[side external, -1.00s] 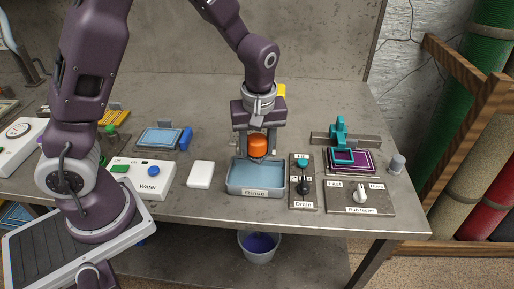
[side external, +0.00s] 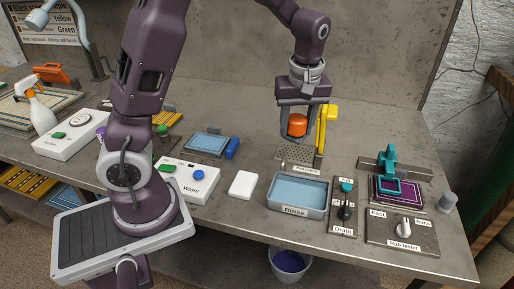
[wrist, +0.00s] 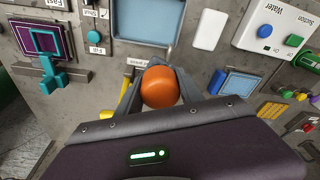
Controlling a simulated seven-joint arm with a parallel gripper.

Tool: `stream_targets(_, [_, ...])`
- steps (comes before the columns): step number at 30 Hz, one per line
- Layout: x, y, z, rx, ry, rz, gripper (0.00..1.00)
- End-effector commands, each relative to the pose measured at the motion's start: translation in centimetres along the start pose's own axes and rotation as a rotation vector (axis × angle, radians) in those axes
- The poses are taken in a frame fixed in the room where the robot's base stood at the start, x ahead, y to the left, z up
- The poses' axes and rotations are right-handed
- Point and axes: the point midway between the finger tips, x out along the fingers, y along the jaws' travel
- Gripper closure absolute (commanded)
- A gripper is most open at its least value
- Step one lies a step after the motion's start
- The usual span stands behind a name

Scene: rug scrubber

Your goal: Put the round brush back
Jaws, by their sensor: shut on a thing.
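The round brush shows as an orange rounded knob (side external: 297,125), held between the fingers of my gripper (side external: 297,134). In the wrist view the orange knob (wrist: 160,87) sits between the two grey fingers (wrist: 162,92), and the gripper is shut on it. The brush's underside and bristles are hidden. The gripper holds it above a grey perforated plate (side external: 296,154) behind the rinse tray. A yellow upright part (side external: 326,122) stands at the right of that plate. The plate's label is too small to read surely.
The blue-grey rinse tray (side external: 298,195) is in front, with the drain panel (side external: 345,210) to its right. The rub tester (side external: 402,232) and a teal clamp (side external: 388,168) are farther right. A white block (side external: 243,185) and the water box (side external: 187,181) are left of the tray.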

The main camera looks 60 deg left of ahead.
Motion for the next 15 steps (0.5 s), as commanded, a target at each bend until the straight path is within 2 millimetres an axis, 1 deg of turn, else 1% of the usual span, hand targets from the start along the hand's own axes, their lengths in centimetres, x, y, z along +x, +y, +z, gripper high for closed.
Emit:
stream_targets(1, [0.2, -0.3, -1.6, -0.035, 0.001, -0.005, 0.92])
stream_targets(5, [0.9, -1.7, -6.0, -0.132, 0.002, -0.02, 0.92])
stream_targets(6, [1.1, -2.3, -7.3, -0.162, 0.001, -0.025, 0.92])
stream_targets(9, [1.6, -3.8, -10.4, -0.232, 0.001, -0.034, 0.92])
stream_targets(12, [2.0, -5.2, -12.8, -0.286, 0.0, -0.043, 0.92])
stream_targets(15, [2.3, -6.5, -14.6, -0.329, -0.001, -0.05, 0.92])
